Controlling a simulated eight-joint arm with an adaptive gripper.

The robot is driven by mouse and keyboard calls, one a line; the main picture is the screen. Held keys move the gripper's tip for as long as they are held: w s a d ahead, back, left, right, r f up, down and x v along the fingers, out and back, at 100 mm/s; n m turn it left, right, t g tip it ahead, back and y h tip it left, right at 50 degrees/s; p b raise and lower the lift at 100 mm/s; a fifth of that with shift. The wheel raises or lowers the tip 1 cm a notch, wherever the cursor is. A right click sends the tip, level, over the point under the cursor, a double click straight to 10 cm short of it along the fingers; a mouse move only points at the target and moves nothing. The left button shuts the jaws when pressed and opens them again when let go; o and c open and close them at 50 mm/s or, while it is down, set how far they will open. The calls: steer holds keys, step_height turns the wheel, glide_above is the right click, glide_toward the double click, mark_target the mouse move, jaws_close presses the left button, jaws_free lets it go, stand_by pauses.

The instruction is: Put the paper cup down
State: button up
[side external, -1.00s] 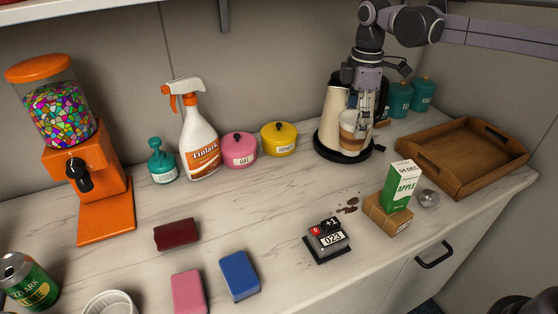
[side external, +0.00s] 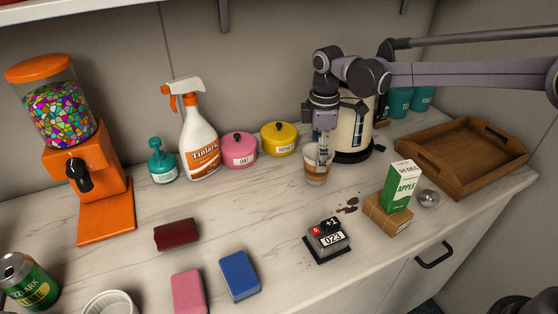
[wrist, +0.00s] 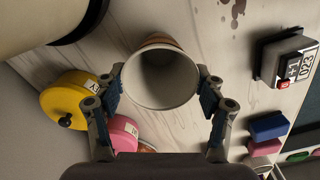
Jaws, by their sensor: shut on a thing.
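The paper cup (side external: 316,174) is white with a brown band and stands upright in my gripper (side external: 323,160). In the wrist view I look down into the cup's open, empty-looking mouth (wrist: 161,80), with the blue-padded fingers of my gripper (wrist: 162,92) on either side of it. My gripper is shut on the cup. The cup is at or very near the countertop (side external: 270,195), in front of the cream kettle; I cannot tell whether its base touches.
The kettle (side external: 355,128) stands close behind my gripper. The yellow tin (side external: 279,140) and pink tin (side external: 239,151) are to the left. Brown spots (side external: 347,207) and a number counter (side external: 327,241) lie in front. A wooden tray (side external: 462,157) and a green carton (side external: 400,185) are at right.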

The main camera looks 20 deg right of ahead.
steer(key=shift+f, duration=0.1)
steer(key=o, duration=0.8)
step_height(320, 180, up, 12)
steer(key=shift+r, duration=0.15)
stand_by(0.3)
step_height(320, 180, down, 12)
steer(key=shift+f, duration=0.2)
steer(key=shift+r, duration=0.15)
stand_by(0.6)
